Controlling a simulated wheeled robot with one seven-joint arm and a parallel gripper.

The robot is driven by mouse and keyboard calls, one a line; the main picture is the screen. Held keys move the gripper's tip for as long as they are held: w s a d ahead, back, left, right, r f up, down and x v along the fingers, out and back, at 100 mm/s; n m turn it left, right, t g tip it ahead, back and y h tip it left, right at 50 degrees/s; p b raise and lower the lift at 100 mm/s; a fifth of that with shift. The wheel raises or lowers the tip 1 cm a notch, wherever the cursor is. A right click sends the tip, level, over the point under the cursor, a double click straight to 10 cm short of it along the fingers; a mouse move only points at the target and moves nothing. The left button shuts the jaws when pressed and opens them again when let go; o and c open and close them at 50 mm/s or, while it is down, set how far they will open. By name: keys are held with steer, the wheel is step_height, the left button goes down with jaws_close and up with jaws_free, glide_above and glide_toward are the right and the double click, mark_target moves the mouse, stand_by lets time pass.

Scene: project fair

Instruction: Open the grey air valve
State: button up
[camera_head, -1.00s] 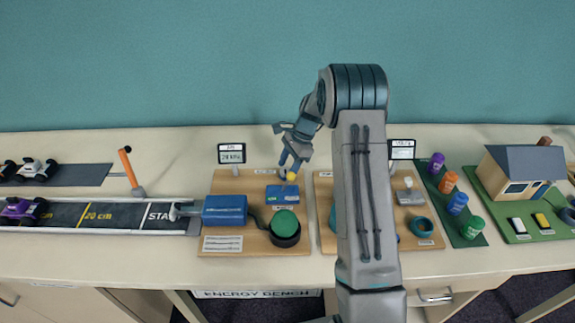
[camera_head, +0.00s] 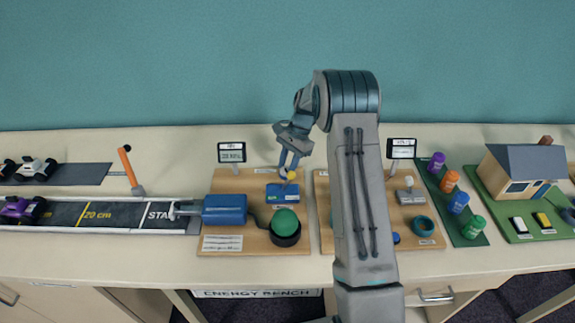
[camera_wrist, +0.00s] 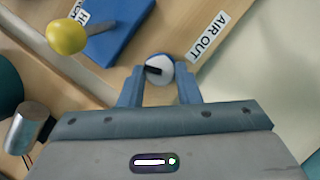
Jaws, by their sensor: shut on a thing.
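The air valve is a small round grey-white knob (camera_wrist: 158,68) with a dark mark across its left side, beside the "AIR OUT" label (camera_wrist: 208,36) in the wrist view. My gripper (camera_wrist: 160,78) has a blue finger on each side of the knob and is shut on it. In the head view my gripper (camera_head: 287,172) reaches down to the back of the left wooden board (camera_head: 225,182). The knob is hard to make out there, behind the fingers.
A blue block (camera_head: 281,194) and a yellow ball on a stem (camera_head: 291,176) stand close to my gripper.

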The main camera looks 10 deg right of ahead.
steer(key=n, duration=0.2)
steer(key=n+g+h, duration=0.1)
steer(key=shift+w+a+n, duration=0.15)
steer(key=shift+w+n, duration=0.05)
steer(key=shift+n, duration=0.2)
steer(key=n+h, duration=0.1)
steer(key=n, duration=0.2)
steer(key=shift+w+a+n+g+b, duration=0.1)
steer(key=shift+n+g+b, duration=0.2)
steer(key=shift+g+b, duration=0.1)
steer(key=n+h, duration=0.1)
steer(key=n, duration=0.3)
steer(key=n+h, duration=0.1)
steer(key=n, duration=0.1)
steer(key=shift+a+h+b, duration=0.25)
steer(key=shift+h+b, duration=0.05)
steer(key=shift+b, duration=0.05)
steer(key=shift+n, duration=0.4)
steer(key=o, duration=1)
steer(key=shift+c, duration=0.2)
steer(key=shift+r, duration=0.1)
